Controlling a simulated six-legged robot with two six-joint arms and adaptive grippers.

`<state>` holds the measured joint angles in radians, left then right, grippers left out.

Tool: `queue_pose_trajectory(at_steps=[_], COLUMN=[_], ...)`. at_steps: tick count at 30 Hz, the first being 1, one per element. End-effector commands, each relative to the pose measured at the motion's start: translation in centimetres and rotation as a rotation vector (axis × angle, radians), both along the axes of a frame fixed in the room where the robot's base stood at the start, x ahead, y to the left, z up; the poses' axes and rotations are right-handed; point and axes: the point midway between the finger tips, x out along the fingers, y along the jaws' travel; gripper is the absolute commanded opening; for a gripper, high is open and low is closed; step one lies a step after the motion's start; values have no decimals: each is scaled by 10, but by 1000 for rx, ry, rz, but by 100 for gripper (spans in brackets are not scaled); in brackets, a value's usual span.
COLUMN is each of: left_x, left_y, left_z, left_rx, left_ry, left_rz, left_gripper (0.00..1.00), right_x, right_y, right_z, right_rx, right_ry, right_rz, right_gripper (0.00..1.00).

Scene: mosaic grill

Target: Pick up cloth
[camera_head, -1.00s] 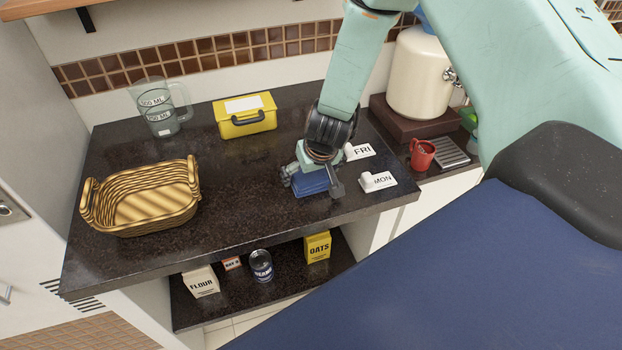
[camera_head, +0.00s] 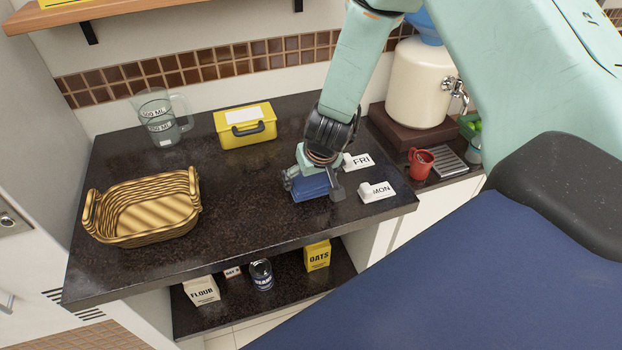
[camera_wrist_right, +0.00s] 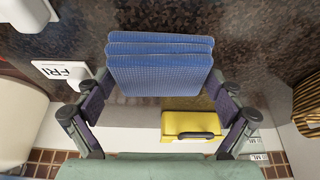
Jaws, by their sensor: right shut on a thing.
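The blue folded cloth (camera_head: 311,186) is at the right part of the dark counter, under my right gripper (camera_head: 314,188). In the right wrist view the cloth (camera_wrist_right: 160,66) shows as a stack of folded layers between the two fingers of my right gripper (camera_wrist_right: 160,88). The gripper is shut on the cloth, with a finger at each side of it. I cannot tell whether the cloth is clear of the counter. My left gripper is not in view.
On the counter (camera_head: 240,215) are a wicker basket (camera_head: 150,225), a measuring jug (camera_head: 160,120), a yellow box (camera_head: 246,127) and the FRI (camera_head: 358,162) and MON (camera_head: 376,192) holders close by on the right. A lower shelf holds flour (camera_head: 201,290), a can (camera_head: 261,274) and oats (camera_head: 317,256).

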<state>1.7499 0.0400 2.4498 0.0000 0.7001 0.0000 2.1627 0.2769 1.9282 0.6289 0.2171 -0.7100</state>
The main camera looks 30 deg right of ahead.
Motion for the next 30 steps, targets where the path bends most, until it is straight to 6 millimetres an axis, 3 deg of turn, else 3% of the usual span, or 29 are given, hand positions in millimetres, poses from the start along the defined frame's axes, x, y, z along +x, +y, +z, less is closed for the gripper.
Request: queue_pose_trajectory(at_steps=[1, 18, 21, 30], left_x=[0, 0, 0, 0], left_y=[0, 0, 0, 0], left_z=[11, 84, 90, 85], left_rx=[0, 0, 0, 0], left_ry=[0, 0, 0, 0], left_rz=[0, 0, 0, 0], left_gripper=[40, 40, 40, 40], right_x=[1, 2, 2, 1], right_y=[0, 0, 0, -1], right_z=[14, 119, 137, 152], right_rx=[1, 0, 0, -1], right_ry=[-2, -5, -6, -4], right_rz=[-1, -2, -3, -1], right_gripper=[67, 67, 67, 67])
